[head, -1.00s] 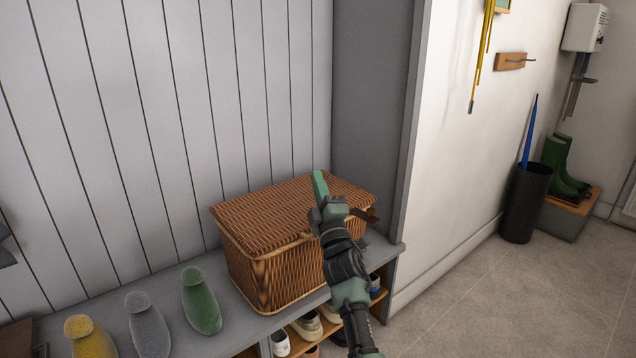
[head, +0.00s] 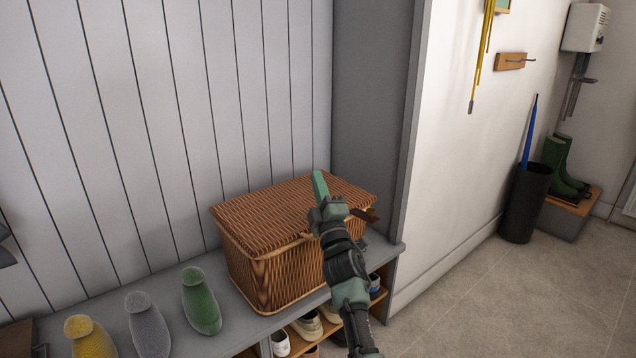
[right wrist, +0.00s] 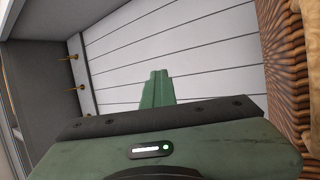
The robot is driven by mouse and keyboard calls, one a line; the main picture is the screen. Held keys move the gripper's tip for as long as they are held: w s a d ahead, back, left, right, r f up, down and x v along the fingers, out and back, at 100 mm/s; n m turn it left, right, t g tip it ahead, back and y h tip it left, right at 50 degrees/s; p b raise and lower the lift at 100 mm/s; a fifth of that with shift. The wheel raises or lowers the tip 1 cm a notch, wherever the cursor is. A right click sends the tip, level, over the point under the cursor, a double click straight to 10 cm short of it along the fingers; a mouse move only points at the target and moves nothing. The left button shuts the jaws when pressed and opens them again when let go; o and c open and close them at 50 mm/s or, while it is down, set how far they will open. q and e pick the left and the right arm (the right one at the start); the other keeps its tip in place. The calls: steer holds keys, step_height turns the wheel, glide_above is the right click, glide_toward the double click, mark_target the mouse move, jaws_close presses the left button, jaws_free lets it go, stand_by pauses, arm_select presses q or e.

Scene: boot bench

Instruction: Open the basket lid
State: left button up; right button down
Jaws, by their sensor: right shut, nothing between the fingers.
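A brown wicker basket (head: 262,274) stands on the grey bench with its woven lid (head: 262,215) down. My right gripper (head: 319,182) is shut and empty, over the right part of the lid in the head view. Its green fingers (right wrist: 156,88) are together in the right wrist view, pointing at the panelled wall. The arm hides part of the basket's front right. A small brown tab (head: 366,214) shows just right of the gripper. I cannot tell whether the gripper touches the lid. My left gripper is not in view.
Yellow, grey and green slipper-like items (head: 201,300) sit on the bench (head: 235,335) left of the basket. Shoes (head: 306,325) fill the shelf below. A grey side panel (head: 370,120) stands close behind on the right.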

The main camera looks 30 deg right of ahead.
steer(key=c, duration=2.1)
jaws_free()
steer(key=o, duration=0.3)
steer(key=shift+o, duration=0.2)
